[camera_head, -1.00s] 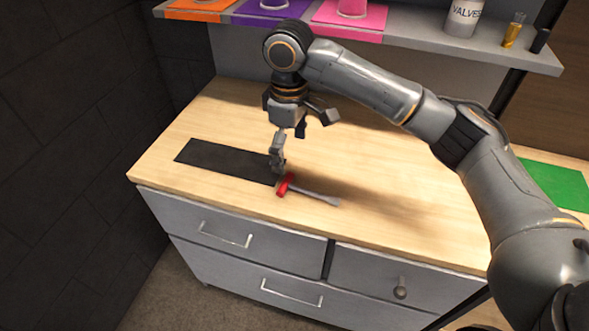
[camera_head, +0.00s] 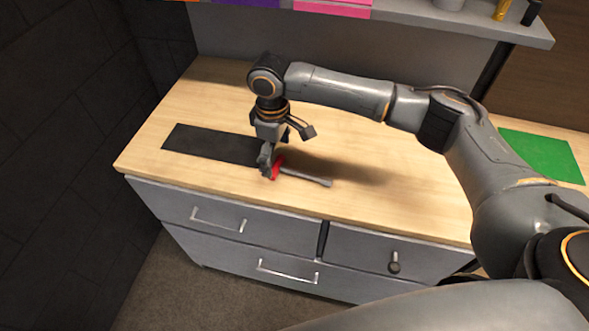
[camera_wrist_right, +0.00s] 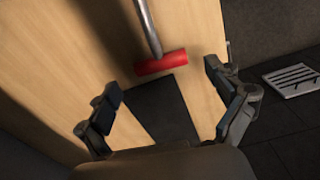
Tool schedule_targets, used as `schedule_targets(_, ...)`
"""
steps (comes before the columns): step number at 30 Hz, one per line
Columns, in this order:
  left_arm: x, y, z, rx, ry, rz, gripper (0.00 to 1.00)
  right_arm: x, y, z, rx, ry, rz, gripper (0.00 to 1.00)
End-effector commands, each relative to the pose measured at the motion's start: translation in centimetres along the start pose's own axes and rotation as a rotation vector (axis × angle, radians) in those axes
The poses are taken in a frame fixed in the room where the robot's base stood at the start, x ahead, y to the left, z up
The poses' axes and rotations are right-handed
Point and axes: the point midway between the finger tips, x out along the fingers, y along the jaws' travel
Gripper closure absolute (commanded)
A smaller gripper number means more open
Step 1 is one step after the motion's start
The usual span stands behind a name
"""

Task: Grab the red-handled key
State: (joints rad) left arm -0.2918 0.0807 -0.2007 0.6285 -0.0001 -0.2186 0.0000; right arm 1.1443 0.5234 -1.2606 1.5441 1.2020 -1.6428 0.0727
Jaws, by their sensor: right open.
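The red-handled key (camera_head: 277,166) lies on the wooden tabletop, its red handle at the right end of a dark mat (camera_head: 208,144) and its grey shaft pointing right. In the right wrist view the red handle (camera_wrist_right: 161,63) lies crosswise just beyond the fingertips, with the grey shaft running away from it. My right gripper (camera_head: 285,152) is low over the handle and hides part of it in the head view. In the wrist view its fingers (camera_wrist_right: 161,90) are spread wide, one on each side of the handle, with nothing between them. My left gripper is not in view.
The wooden tabletop (camera_head: 380,190) is clear to the right of the key. Grey drawers with handles (camera_head: 218,219) are below its front edge. A shelf (camera_head: 420,14) hangs behind. A green mat (camera_head: 540,156) lies at the far right. A dark wall is on the left.

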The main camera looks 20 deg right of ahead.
Motion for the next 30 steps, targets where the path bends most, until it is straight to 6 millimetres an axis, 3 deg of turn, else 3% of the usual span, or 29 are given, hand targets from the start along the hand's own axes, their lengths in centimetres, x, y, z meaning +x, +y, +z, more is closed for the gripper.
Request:
schedule_targets(6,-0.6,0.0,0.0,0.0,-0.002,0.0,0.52,2.6,-0.1,-0.1,0.0,-0.002,0.0,0.08)
schedule_targets(14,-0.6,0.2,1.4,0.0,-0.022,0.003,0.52,2.8,-0.1,-0.1,-0.001,0.001,0.001,0.08)
schedule_targets(23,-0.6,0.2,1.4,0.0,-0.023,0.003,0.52,2.8,-0.1,-0.1,-0.001,0.0,0.001,0.69)
schedule_targets(30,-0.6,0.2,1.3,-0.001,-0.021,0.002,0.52,2.8,-0.1,-0.1,0.0,0.0,0.001,0.7)
